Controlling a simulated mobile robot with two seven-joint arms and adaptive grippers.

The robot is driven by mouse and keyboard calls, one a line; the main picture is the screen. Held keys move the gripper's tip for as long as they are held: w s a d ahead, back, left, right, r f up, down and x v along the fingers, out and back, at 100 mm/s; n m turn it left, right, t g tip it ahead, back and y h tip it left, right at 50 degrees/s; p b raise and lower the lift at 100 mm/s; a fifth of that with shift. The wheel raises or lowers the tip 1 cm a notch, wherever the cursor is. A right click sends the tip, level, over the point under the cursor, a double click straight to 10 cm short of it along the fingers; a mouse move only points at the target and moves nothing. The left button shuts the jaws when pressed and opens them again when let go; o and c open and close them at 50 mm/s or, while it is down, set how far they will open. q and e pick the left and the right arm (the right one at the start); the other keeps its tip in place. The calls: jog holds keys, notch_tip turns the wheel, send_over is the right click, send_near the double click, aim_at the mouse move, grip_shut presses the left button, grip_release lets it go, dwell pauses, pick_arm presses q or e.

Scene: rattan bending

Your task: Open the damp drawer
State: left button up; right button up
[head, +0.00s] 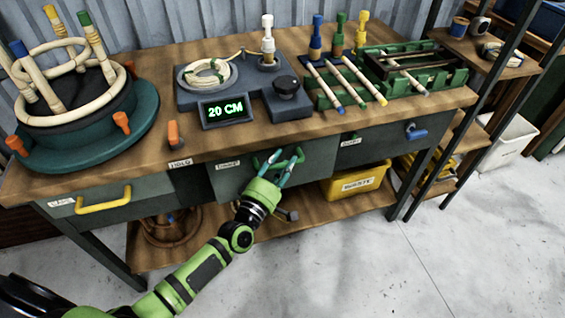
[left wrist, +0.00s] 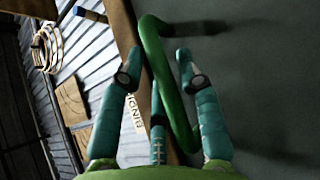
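My left gripper (head: 277,165) is at the front of the middle drawer (head: 232,180), at its green handle (head: 298,155). In the left wrist view the green handle (left wrist: 168,80) passes between the spread teal fingers of my left gripper (left wrist: 158,72). A gap shows beside the fingertips, so the gripper looks open around the handle, not closed on it. The middle drawer looks shut. The left drawer (head: 150,187) has a yellow handle, and the right drawer (head: 375,139) has a blue one. The drawer labels are too small to read surely. My right gripper is not in view.
The workbench (head: 190,143) holds a round teal stand (head: 140,120), a grey device reading 20 CM (head: 225,110) and a green rack (head: 445,80). A yellow bin (head: 357,183) sits on the lower shelf, below and right of the middle drawer. Bare floor lies in front.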

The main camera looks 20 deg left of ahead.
pick_arm(q)
jog(key=shift+c, duration=0.4)
grip_shut()
jog(key=shift+d, duration=0.1)
